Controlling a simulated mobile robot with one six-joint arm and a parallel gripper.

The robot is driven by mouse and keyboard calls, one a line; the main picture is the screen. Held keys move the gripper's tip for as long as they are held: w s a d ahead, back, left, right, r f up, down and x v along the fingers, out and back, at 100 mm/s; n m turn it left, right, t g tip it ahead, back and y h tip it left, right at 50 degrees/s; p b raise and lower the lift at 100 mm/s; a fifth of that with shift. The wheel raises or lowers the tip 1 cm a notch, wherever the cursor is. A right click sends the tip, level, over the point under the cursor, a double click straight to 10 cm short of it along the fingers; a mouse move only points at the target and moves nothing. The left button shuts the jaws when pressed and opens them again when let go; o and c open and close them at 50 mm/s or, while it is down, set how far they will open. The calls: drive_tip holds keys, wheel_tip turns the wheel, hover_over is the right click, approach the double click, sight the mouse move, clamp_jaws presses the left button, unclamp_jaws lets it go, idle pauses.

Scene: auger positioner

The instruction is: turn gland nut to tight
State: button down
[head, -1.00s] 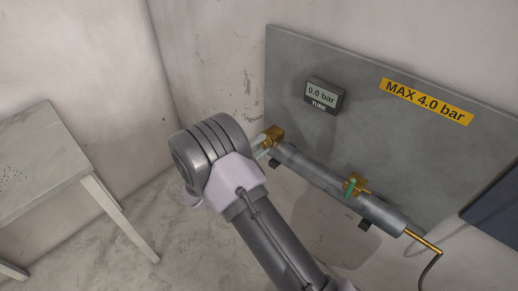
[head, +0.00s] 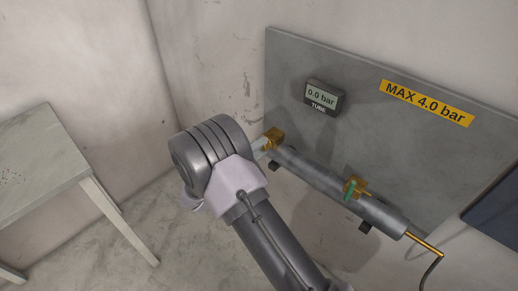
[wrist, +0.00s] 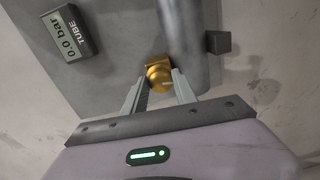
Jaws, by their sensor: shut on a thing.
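The brass gland nut (head: 273,138) sits at the upper left end of the grey tube (head: 330,181) on the wall panel. It also shows in the wrist view (wrist: 158,74), between my two fingers. My gripper (wrist: 159,82) is shut on the nut, one finger on each side of it. In the head view my wrist is left of the nut, and the fingers (head: 262,146) reach it from the left. The small display (head: 322,96) above the tube reads 0.0 bar.
A brass fitting with a green lever (head: 350,190) stands on the tube, and a thin brass pipe (head: 422,242) leaves its lower end. A yellow label (head: 427,102) reads MAX 4.0 bar. A grey table (head: 38,165) stands at the left, with open floor between.

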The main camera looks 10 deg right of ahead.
drive_tip(key=shift+d+r, duration=0.1)
drive_tip(key=c, duration=1.1)
unclamp_jaws()
drive_tip(key=shift+w, duration=0.1)
drive_tip(key=shift+o, duration=0.4)
drive_tip(key=shift+d, duration=0.2)
drive_tip(key=shift+a, duration=0.1)
drive_tip(key=p+v, duration=0.5)
drive_tip(key=v, duration=1.2)
drive_tip(key=shift+a, duration=0.25)
